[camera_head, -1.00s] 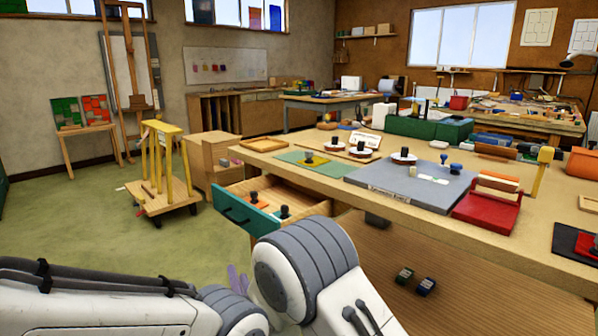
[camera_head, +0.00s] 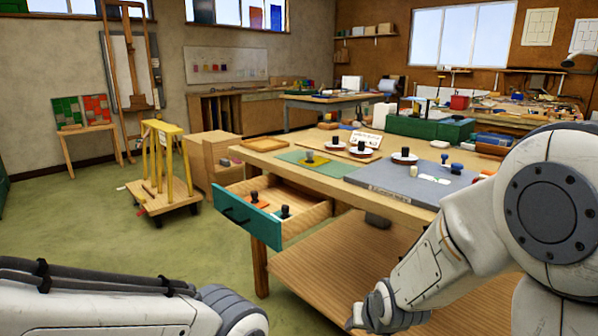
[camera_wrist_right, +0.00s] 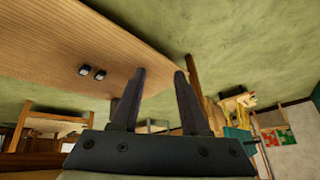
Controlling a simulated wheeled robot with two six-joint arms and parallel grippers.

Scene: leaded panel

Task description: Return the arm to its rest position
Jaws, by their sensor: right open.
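My right gripper (camera_wrist_right: 158,72) shows in the right wrist view with its two dark fingers apart and nothing between them. It points toward the workbench's lower shelf (camera_wrist_right: 60,45) and the green floor, seen upside down. In the head view my right arm (camera_head: 440,265) fills the right side, in front of the bench; its fingers cannot be made out there. My left arm (camera_head: 100,300) lies across the lower left, and its gripper is out of the picture.
An open drawer (camera_head: 250,222) with a teal front juts from the workbench (camera_head: 395,190), holding black-knobbed pieces. A yellow-posted cart (camera_head: 162,195) stands on the floor to the left. Floor between cart and drawer is clear.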

